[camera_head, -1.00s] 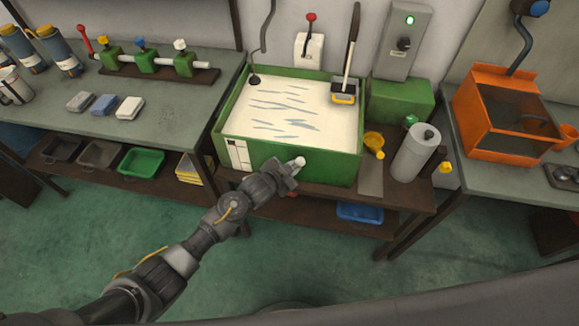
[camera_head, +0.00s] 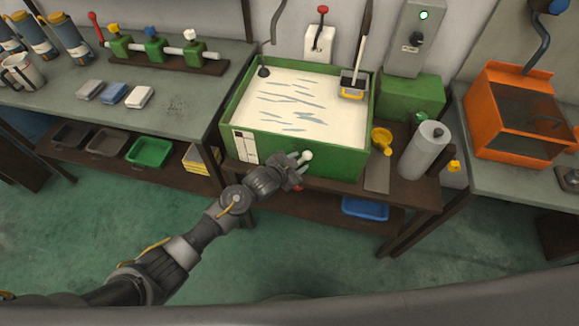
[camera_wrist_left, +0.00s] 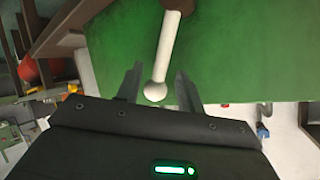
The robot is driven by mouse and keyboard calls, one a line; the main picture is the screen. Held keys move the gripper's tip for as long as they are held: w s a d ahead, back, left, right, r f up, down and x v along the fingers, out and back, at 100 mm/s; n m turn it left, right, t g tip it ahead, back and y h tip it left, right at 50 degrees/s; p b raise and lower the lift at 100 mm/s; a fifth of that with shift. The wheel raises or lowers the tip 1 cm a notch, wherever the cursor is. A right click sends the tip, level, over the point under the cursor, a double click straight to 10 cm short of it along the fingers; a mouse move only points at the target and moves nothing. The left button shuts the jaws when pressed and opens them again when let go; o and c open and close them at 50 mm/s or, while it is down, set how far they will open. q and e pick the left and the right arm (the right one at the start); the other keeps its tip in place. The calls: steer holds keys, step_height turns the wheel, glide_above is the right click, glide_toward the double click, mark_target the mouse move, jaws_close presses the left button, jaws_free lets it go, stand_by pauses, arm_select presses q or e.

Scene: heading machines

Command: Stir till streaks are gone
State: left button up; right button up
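A green open-topped vat (camera_head: 330,155) holds white liquid (camera_head: 315,108) with several grey-blue streaks on its surface. A white lever with a ball end (camera_head: 306,155) sticks out from the vat's front wall. In the left wrist view the lever (camera_wrist_left: 168,50) points down between the fingers, its ball near the fingertips. My left gripper (camera_head: 296,168) is at the vat's front, below the rim. It also shows in the left wrist view (camera_wrist_left: 158,88), with its fingers apart on either side of the ball and a gap visible to each. My right gripper is out of view.
A yellow-and-grey block with a long handle (camera_head: 353,85) rests at the vat's back right. A grey cylinder (camera_head: 423,150) and a yellow scoop (camera_head: 382,140) stand to the right. An orange bin (camera_head: 490,125) is farther right. A switch box (camera_head: 410,45) with a green light hangs behind.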

arm_select(q)
steer(key=v, duration=1)
steer(key=shift+b, duration=0.45)
